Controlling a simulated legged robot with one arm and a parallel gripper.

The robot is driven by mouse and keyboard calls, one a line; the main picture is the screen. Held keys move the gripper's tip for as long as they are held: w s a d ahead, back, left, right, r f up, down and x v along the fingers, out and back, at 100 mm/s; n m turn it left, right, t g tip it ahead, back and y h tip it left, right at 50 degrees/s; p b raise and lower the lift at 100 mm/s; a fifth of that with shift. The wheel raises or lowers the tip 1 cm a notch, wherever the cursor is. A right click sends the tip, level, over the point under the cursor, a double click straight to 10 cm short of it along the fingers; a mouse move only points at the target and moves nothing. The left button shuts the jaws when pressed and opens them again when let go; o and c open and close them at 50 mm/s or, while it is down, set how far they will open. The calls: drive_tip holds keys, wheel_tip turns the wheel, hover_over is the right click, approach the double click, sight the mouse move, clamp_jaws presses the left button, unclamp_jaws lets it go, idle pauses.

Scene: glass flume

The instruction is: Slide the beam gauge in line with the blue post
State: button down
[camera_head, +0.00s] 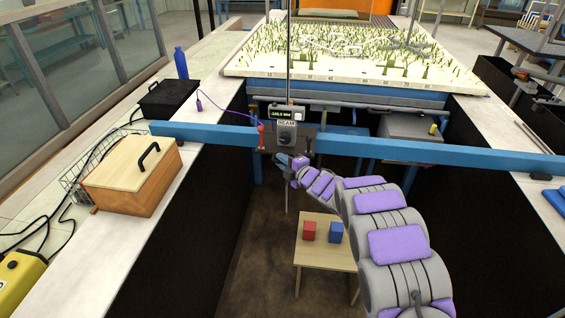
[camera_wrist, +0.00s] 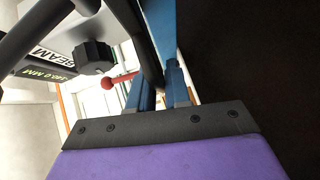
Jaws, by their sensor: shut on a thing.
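My gripper (camera_head: 286,161) is just below the beam, shut on a dark part of the gauge. In the wrist view the fingers (camera_wrist: 155,92) meet around a dark bar. I cannot pick out a blue post with certainty.
A low wooden table (camera_head: 325,256) below the beam bears a red block (camera_head: 309,232) and a blue block (camera_head: 336,232). A wooden box (camera_head: 130,175), black tray (camera_head: 168,98) and blue bottle (camera_head: 181,63) stand on the left ledge. A planted model bed (camera_head: 350,72) lies behind.

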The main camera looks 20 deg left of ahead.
drive_tip(key=shift+d+f, duration=0.1)
drive_tip(key=shift+f, duration=0.1)
drive_tip(key=w+d+p, duration=0.2)
drive_tip(key=d, duration=1)
drive_tip(key=w+d+p, duration=0.1)
drive_tip(key=w+d, duration=0.2)
drive_tip(key=d, duration=0.9)
drive_tip(key=shift+w+p, duration=0.35)
drive_tip(key=shift+p, duration=0.05)
drive_tip(key=shift+d, duration=0.1)
drive_tip(key=c, duration=1.2)
unclamp_jaws()
drive_tip(key=shift+r, duration=0.1)
drive_tip(key=p+v, duration=0.1)
drive_tip(key=v, duration=1.6)
drive_tip(key=shift+d+p, duration=0.35)
drive_tip(key=shift+p, duration=0.05)
